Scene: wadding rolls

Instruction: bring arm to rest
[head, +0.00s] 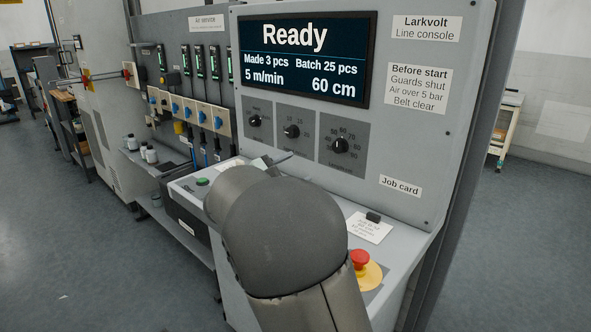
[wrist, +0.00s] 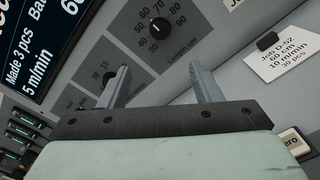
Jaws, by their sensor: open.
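My gripper (wrist: 160,92) shows in the wrist view with its two grey fingers apart and nothing between them. It points at the line console (head: 405,150), near the length knob (wrist: 160,25). I cannot tell the exact gap between the fingertips and the panel. In the head view my arm reaches over the console's lower ledge and hides most of the gripper. The console screen (head: 307,60) reads Ready, made 3 pcs, batch 25 pcs, 5 m/min, 60 cm. The job card (wrist: 285,55) reads Job D-52, 60 cm, 10 m/min, 30 pcs.
A red emergency stop button (head: 360,260) on a yellow base sits on the ledge right of my arm. A green button (head: 202,182) is on the ledge to the left. Blue-knobbed air valves (head: 189,112) line the wall behind. The floor (head: 520,250) at right is clear.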

